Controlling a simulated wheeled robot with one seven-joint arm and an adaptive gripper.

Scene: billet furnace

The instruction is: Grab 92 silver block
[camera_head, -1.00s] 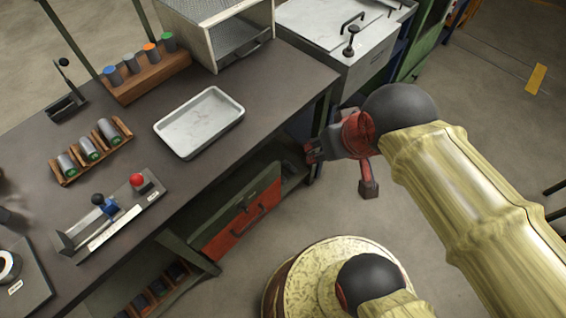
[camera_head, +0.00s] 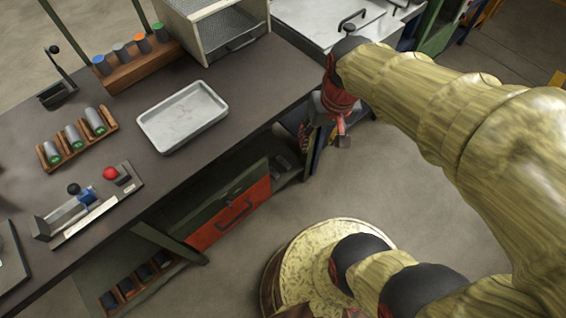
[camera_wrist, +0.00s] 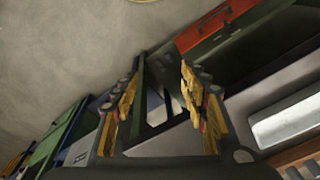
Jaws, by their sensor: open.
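Several silver cylindrical blocks are on the bench. One wooden rack (camera_head: 54,164) near the left holds three lying silver blocks with green ends, among them a right one (camera_head: 95,121), a middle one (camera_head: 74,137) and a left one (camera_head: 51,153). A second wooden rack (camera_head: 146,72) at the back holds upright blocks with blue, orange and green tops. I cannot read any number. My gripper (camera_wrist: 157,88) is open and empty in the wrist view. In the head view it hangs beyond the bench's right edge, apart from all blocks, partly hidden by my wrist.
A pale tray (camera_head: 183,118) lies on the bench (camera_head: 190,165), right of the front rack; it shows in the wrist view (camera_wrist: 290,122). A mesh-sided box (camera_head: 218,30) stands behind. A sliding fixture (camera_head: 85,208) with a red knob is in front. A red drawer (camera_head: 232,212) is below.

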